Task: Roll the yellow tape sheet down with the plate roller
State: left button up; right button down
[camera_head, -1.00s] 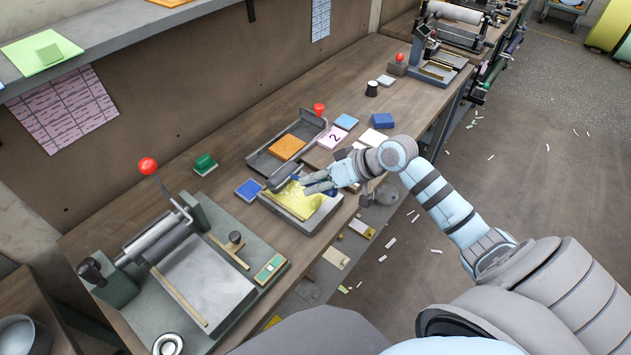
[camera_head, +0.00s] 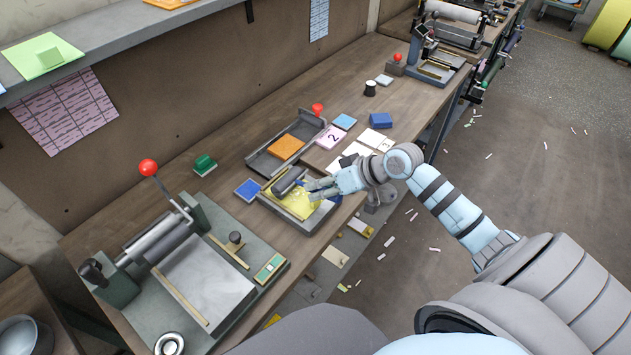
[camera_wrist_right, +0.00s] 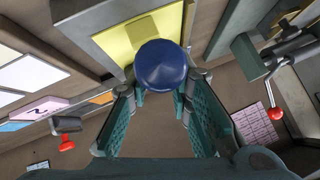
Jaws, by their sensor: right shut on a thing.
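The yellow tape sheet (camera_head: 296,203) lies on a grey plate with a raised rim (camera_head: 309,227) near the table's front edge. The plate roller's grey cylinder (camera_head: 288,181) is over the back part of the sheet; I cannot tell whether it touches. My right gripper (camera_head: 314,188) is above the right side of the plate, shut on the roller's blue handle, mostly hidden by the fingers there. In the right wrist view the blue handle end (camera_wrist_right: 160,66) sits between the fingers (camera_wrist_right: 160,105), with the yellow sheet (camera_wrist_right: 116,41) beyond it. My left gripper is not in view.
A blue block (camera_head: 247,189) lies just left of the plate. A grey tray (camera_head: 263,160) with an orange block (camera_head: 286,147) stands behind it. A larger roller press (camera_head: 205,285) fills the left front. White and pink tiles (camera_head: 330,138) lie to the right.

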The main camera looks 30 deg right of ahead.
aim_at(336, 197)
jog(key=shift+s+d+p, duration=0.25)
jog(key=shift+s+p, duration=0.2)
jog(key=shift+s, duration=0.2)
jog(key=shift+s+d+p, duration=0.25)
jog(key=shift+s+p, duration=0.15)
jog(key=shift+s, duration=0.3)
jog(key=shift+s+d+p, duration=0.25)
jog(key=shift+s+p, duration=0.2)
jog(key=shift+s, duration=0.2)
jog(key=shift+w+a+f+b, duration=0.1)
jog(key=shift+w+a+b, duration=0.15)
jog(key=shift+w+b, duration=0.35)
jog(key=shift+w+a+b, duration=0.2)
jog(key=shift+w+a, duration=0.05)
jog(key=shift+w, duration=0.5)
jog(key=shift+w+a+b, duration=0.15)
jog(key=shift+w+a, duration=0.15)
jog(key=shift+w, duration=0.4)
jog(key=shift+w+a+b, duration=0.2)
jog(key=shift+w+a, duration=0.05)
jog(key=shift+w, duration=0.5)
jog(key=shift+s+d+r+p, duration=0.1)
jog(key=shift+s+d+p, duration=0.25)
jog(key=shift+s+p, duration=0.45)
jog(key=shift+s+d+r+p, duration=0.1)
jog(key=shift+s+d+p, duration=0.35)
jog(key=shift+s, duration=0.6)
jog(key=shift+s+d+p, duration=0.25)
jog(key=shift+s+p, duration=0.45)
jog(key=shift+s, duration=0.25)
